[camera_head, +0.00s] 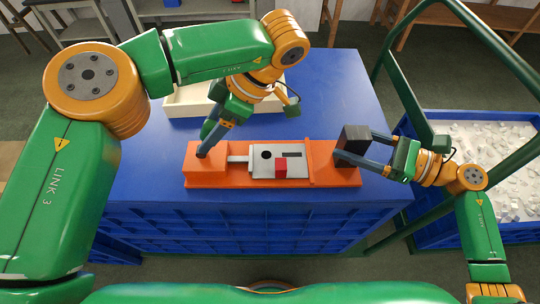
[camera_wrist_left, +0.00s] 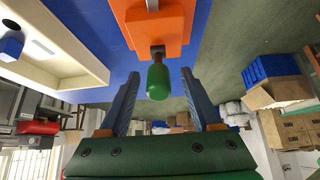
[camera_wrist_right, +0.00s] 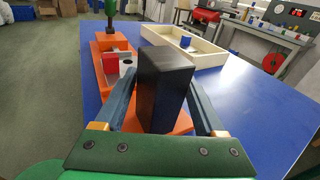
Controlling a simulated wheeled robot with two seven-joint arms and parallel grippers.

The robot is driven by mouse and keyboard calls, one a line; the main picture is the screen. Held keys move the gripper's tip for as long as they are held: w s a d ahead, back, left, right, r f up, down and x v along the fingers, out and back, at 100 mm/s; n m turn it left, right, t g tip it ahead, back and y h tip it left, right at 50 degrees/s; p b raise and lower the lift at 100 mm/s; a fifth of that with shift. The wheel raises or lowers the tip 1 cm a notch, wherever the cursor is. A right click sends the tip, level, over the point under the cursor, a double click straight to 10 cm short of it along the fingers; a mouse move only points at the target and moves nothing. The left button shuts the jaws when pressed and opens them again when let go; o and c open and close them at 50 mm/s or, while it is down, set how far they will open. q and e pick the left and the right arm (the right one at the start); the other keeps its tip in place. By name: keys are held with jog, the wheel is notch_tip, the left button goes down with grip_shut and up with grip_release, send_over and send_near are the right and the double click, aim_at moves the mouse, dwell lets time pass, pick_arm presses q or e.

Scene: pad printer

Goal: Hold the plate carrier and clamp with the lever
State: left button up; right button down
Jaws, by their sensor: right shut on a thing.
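The orange pad-printer base (camera_head: 214,178) lies on the blue table. A grey plate (camera_head: 296,168) with a dark round hole and a slot sits in its middle, with a red cube (camera_head: 281,165) on it. A black block (camera_head: 352,140) stands at the base's right end. My right gripper (camera_head: 362,150) is shut on the black block, its fingers on both sides in the right wrist view (camera_wrist_right: 163,95). The lever's green handle (camera_wrist_left: 158,82) stands at the left end. My left gripper (camera_wrist_left: 158,80) is open, with the handle between its spread fingers, apart from both.
A cream tray (camera_head: 190,101) lies behind the base, partly hidden by my left arm; a blue cube (camera_wrist_right: 186,42) is in it. A blue bin (camera_head: 480,115) of pale pieces stands right of the table, beside a green frame (camera_head: 404,85). The table's front left is clear.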

jog(key=shift+f, duration=0.15)
pick_arm(q)
jog(key=v, duration=0.7)
jog(key=shift+r, duration=0.2)
dwell(0.4)
pick_arm(e)
jog(key=shift+c, duration=0.6)
grip_release()
jog(key=shift+o, duration=0.6)
jog(key=shift+d, duration=0.1)
jog(key=v, duration=1.2)
pick_arm(q)
jog(key=shift+d, duration=0.1)
jog(key=shift+w+r, duration=0.1)
